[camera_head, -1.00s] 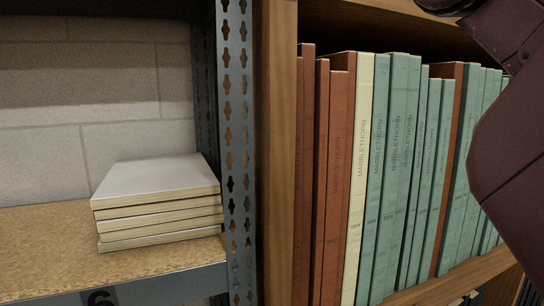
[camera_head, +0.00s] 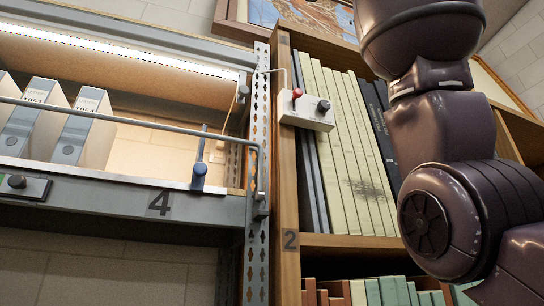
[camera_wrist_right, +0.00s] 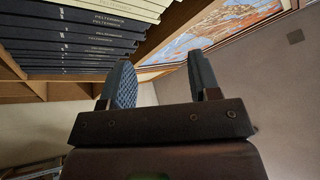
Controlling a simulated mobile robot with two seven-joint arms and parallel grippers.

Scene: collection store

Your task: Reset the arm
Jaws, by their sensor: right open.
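My right arm (camera_head: 445,150) stands raised at the right of the head view, bent in front of the wooden bookcase. Its gripper is out of the head view. In the right wrist view my right gripper (camera_wrist_right: 165,85) shows two blue padded fingers set apart, with nothing between them. My left gripper is in neither view.
The wooden bookcase (camera_head: 288,190) holds cream volumes (camera_head: 345,150) and dark ones. A switch box (camera_head: 307,110) with a red knob is fixed to its upright. A metal rack (camera_head: 120,195) with a lit shelf, grey-labelled box files (camera_head: 80,125) and a rail stands left. A framed picture (camera_wrist_right: 235,30) is above.

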